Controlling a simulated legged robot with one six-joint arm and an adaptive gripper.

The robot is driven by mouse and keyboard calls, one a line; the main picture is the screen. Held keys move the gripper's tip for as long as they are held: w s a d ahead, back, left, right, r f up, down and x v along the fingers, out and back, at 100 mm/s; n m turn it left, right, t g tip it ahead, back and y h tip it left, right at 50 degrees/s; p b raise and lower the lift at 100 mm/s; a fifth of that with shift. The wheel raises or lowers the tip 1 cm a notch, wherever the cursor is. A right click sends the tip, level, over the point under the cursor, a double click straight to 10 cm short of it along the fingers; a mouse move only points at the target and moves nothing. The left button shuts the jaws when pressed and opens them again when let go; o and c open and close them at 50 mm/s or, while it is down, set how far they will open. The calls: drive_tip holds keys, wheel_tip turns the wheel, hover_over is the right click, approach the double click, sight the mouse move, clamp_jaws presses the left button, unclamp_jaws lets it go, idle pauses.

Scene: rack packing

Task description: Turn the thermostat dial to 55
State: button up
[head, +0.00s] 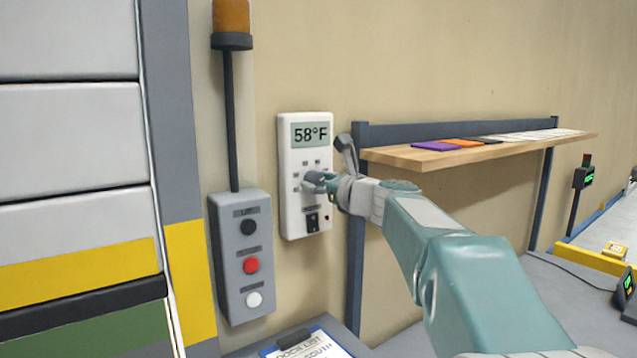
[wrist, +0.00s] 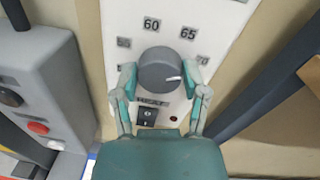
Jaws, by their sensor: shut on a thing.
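The white thermostat (head: 291,222) hangs on the beige wall, and its display (head: 310,134) reads 58°F. In the wrist view its face (wrist: 178,18) shows the marks 60 and 65, and a fainter mark at the left. The round grey dial (wrist: 158,68) has a white pointer line on its right side. My gripper (wrist: 160,76) is shut on the dial, with one finger on its left and one on its right. In the head view my gripper (head: 322,184) hides most of the dial. A HEAT label and a black switch (wrist: 147,116) are below the dial.
A grey button box (head: 233,302) with black, red and white buttons is left of the thermostat, under an amber lamp (head: 231,18). A wooden shelf (head: 400,157) on a blue-grey frame is close at the right. A clipboard (head: 305,345) lies below.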

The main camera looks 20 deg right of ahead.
drive_tip(key=n, duration=0.6)
drive_tip(key=shift+a+f+g, duration=0.1)
drive_tip(key=shift+f+g, duration=0.05)
drive_tip(key=shift+g, duration=0.15)
drive_tip(key=n, duration=0.6)
drive_tip(key=shift+f+n+h, duration=0.1)
drive_tip(key=shift+n+h, duration=0.2)
drive_tip(key=shift+h, duration=0.1)
drive_tip(key=n, duration=0.4)
drive_tip(key=n+h, duration=0.1)
drive_tip(key=n, duration=0.7)
drive_tip(key=shift+f, duration=0.25)
drive_tip(key=o, duration=1.1)
drive_tip(key=shift+a, duration=0.1)
drive_tip(key=shift+o, duration=0.2)
drive_tip(key=shift+r, duration=0.1)
drive_tip(key=shift+r, duration=0.1)
